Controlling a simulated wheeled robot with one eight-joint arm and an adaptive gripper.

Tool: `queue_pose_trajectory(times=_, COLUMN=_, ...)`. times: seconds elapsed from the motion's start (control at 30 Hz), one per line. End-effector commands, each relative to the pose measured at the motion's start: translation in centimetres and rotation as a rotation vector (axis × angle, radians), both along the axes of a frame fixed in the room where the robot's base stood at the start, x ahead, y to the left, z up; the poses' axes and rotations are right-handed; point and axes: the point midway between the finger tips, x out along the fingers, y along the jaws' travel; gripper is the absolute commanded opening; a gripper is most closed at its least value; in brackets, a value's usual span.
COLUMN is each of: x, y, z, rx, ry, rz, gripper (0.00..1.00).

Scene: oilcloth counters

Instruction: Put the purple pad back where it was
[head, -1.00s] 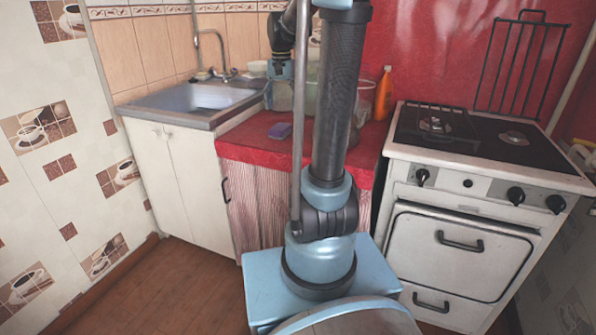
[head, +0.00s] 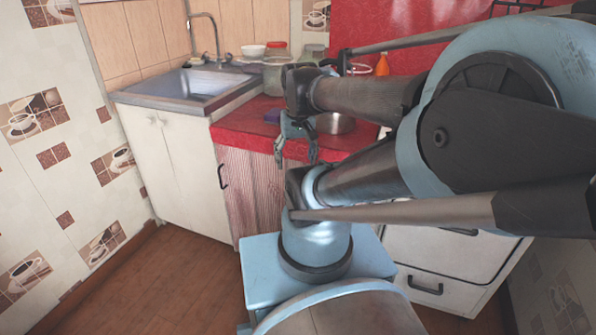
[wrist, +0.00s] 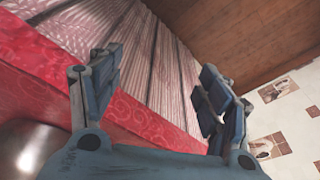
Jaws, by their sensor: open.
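The purple pad (head: 272,116) lies on the red oilcloth counter (head: 240,128) near the sink, partly hidden behind my gripper in the head view. My gripper (head: 296,160) points down at the counter's front edge, on the near side of the pad and a little to its right. It is open, with nothing between its fingers. In the wrist view my gripper (wrist: 160,75) is spread over the counter's edge and the striped curtain; the pad is not seen there.
A metal pot (head: 336,123) stands on the counter right of my gripper. A jar with a red lid (head: 276,72), a white bowl (head: 253,50) and an orange bottle (head: 382,66) are farther back. The sink (head: 190,88) is at left. The stove at right is mostly hidden by my arm.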

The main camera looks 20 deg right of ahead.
Motion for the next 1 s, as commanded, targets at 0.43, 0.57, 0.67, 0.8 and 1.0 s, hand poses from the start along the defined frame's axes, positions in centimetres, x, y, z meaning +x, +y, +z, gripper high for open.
queue_pose_trajectory(times=0.43, x=-2.6, y=-0.2, z=-3.2, rx=-0.013, ry=-0.020, rz=0.067, gripper=0.71)
queue_pose_trajectory(times=0.57, x=-2.6, y=-0.2, z=-3.2, rx=-0.013, ry=-0.020, rz=0.067, gripper=0.71)
queue_pose_trajectory(times=0.67, x=-2.6, y=-0.2, z=-3.2, rx=-0.013, ry=-0.020, rz=0.067, gripper=0.75)
queue_pose_trajectory(times=0.8, x=-2.6, y=-0.2, z=-3.2, rx=-0.013, ry=-0.020, rz=0.066, gripper=1.00)
queue_pose_trajectory(times=1.0, x=-1.7, y=-0.2, z=-3.7, rx=-0.012, ry=-0.008, rz=0.066, gripper=0.80)
